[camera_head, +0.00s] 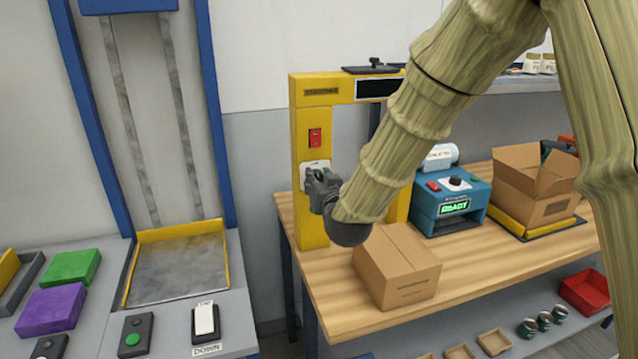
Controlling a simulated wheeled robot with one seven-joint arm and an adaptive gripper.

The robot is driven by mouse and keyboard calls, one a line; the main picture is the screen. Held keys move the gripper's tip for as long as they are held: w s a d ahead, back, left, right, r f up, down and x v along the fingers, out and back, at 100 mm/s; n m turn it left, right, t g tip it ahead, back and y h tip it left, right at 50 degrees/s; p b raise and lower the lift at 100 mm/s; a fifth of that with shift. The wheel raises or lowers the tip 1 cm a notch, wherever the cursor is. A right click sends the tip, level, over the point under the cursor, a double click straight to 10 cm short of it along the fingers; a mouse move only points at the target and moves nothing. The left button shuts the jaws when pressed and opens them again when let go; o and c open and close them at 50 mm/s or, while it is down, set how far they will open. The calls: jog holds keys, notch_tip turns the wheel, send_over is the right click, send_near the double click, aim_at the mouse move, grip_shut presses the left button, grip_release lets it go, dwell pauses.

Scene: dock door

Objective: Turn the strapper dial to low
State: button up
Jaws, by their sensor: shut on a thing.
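The strapper is a yellow arch (311,130) standing at the left end of the wooden bench. A red switch (315,138) is on its front post. Below the switch is a white dial plate (313,168). My gripper (314,180) is at this plate, shut on the dial. The dial itself is hidden behind the fingers, so its setting cannot be read. My arm, textured like bamboo, comes in from the upper right and covers part of the arch.
A closed carton (397,264) sits on the bench just right of my gripper. A teal machine (452,205) reading READY and an open carton (535,180) stand further right. At left are a lift with blue posts and a grey counter (175,325) with buttons.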

jog(key=shift+s+f, duration=0.1)
jog(key=shift+f, duration=0.05)
jog(key=o, duration=1)
jog(key=shift+o, duration=0.2)
jog(key=v, duration=1.2)
jog(key=shift+d, duration=0.1)
